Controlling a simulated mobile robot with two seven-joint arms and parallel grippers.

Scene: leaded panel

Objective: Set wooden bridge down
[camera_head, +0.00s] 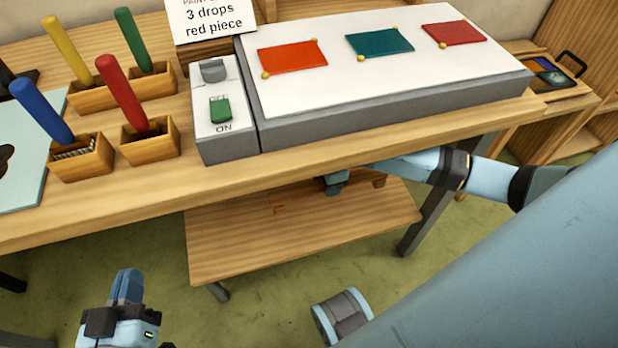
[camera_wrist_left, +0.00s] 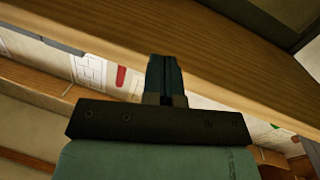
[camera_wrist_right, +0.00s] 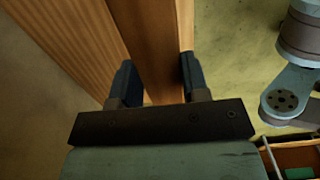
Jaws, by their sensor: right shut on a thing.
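A wooden bar, which I take to be the wooden bridge (camera_wrist_right: 155,45), stands between the two fingers of my right gripper (camera_wrist_right: 155,82) in the right wrist view. The fingers are shut on it. In the head view my right gripper (camera_head: 333,184) reaches in under the worktable's front edge, above the lower shelf (camera_head: 300,228); the bridge is mostly hidden there, and I cannot tell whether it touches the shelf. My left gripper (camera_head: 127,285) is low at the bottom left, empty, with its fingers together. They also show closed in the left wrist view (camera_wrist_left: 165,75).
A table leg (camera_head: 430,220) is near my right arm.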

